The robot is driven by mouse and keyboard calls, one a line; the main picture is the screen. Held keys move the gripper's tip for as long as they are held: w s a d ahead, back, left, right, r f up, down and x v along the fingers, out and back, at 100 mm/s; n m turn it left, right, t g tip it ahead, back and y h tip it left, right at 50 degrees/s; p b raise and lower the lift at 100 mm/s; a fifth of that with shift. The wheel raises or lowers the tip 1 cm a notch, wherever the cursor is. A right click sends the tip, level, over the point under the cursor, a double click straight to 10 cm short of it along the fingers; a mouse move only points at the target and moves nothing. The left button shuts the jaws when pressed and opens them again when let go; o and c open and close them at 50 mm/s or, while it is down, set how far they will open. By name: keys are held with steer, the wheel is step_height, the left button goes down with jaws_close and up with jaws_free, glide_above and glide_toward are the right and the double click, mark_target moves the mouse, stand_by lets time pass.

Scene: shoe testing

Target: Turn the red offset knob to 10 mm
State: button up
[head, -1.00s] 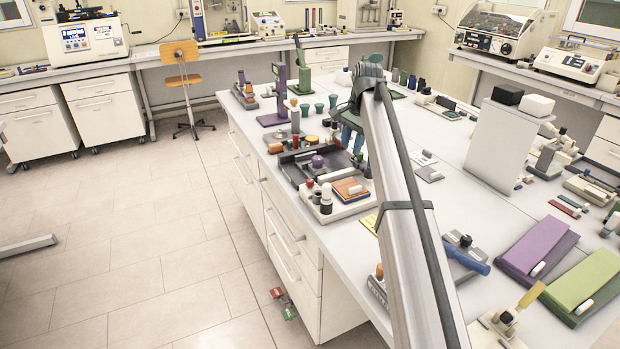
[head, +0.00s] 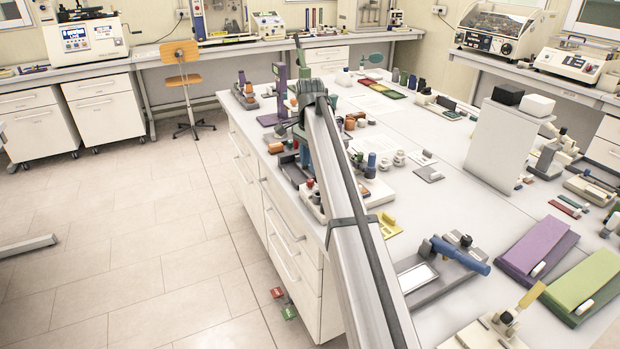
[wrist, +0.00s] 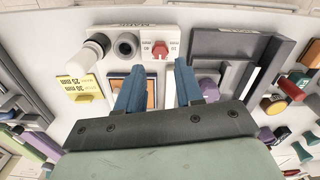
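The red knob (wrist: 160,51) stands on a cream-white panel (wrist: 143,35) with small printed marks around it, in the upper middle of the wrist view. The marks are too small to read surely. In the head view the red knob (head: 310,183) shows just left of my arm. My gripper (wrist: 159,66) has two blue fingers spread apart, pointing toward the panel, with the knob beyond and between their tips. Nothing is held between them. I cannot tell how far the tips are from the knob. In the head view my arm hides much of the panel.
Left of the knob stand a grey round fitting (wrist: 126,45) and a white-topped post (wrist: 96,46). A yellow block marked 25 mm and 30 mm (wrist: 78,87) lies further left. A dark grey tray (wrist: 204,45) is close on the right.

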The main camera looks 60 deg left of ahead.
mark_target(310, 180)
steer(key=shift+f, duration=3.15)
jaws_close()
